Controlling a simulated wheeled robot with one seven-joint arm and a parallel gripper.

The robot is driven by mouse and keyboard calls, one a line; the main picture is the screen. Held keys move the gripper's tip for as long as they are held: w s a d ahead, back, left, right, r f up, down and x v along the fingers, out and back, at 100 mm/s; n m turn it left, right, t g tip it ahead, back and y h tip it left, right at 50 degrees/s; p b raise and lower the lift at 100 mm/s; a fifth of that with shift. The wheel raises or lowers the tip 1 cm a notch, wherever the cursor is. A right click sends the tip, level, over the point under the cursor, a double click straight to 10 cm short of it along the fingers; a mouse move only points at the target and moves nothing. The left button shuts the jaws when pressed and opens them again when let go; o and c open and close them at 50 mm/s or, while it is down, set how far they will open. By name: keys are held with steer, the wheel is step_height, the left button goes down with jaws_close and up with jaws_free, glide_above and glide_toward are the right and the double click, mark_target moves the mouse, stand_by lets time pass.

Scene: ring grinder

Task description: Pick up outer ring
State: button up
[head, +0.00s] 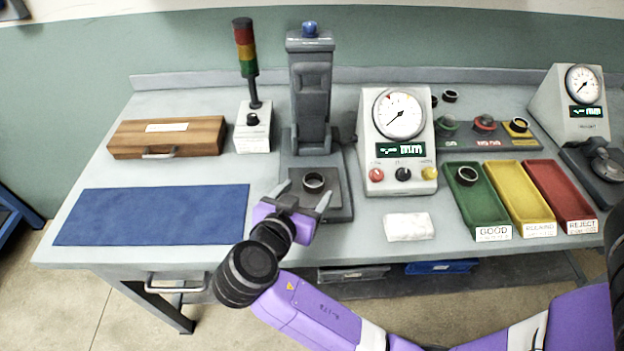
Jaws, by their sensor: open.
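A dark metal ring (314,183) sits on the base plate of the grey upright machine (312,95), near the middle of the workbench. My gripper (303,202) is in front of this ring, its two grey fingers spread and pointing toward it. Nothing shows between the fingers except the area just before the ring; whether they reach around it is unclear. Another dark ring (467,175) lies in the green GOOD tray (484,213). More rings lie at the back right, one of them a dark ring (450,96).
A blue mat (150,215) and a wooden case (167,137) lie left. A signal light (246,60) stands beside the machine. A dial gauge box (398,140), a white cloth (409,226), and yellow (518,192) and red (561,190) trays are to the right.

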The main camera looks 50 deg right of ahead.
mark_target(316, 177)
steer(key=x, duration=0.3)
steer(key=p+x, duration=0.1)
steer(key=x, duration=0.2)
steer(key=shift+w+a+f, duration=0.2)
steer(key=shift+c, duration=0.2)
jaws_close()
steer(key=shift+r, duration=0.1)
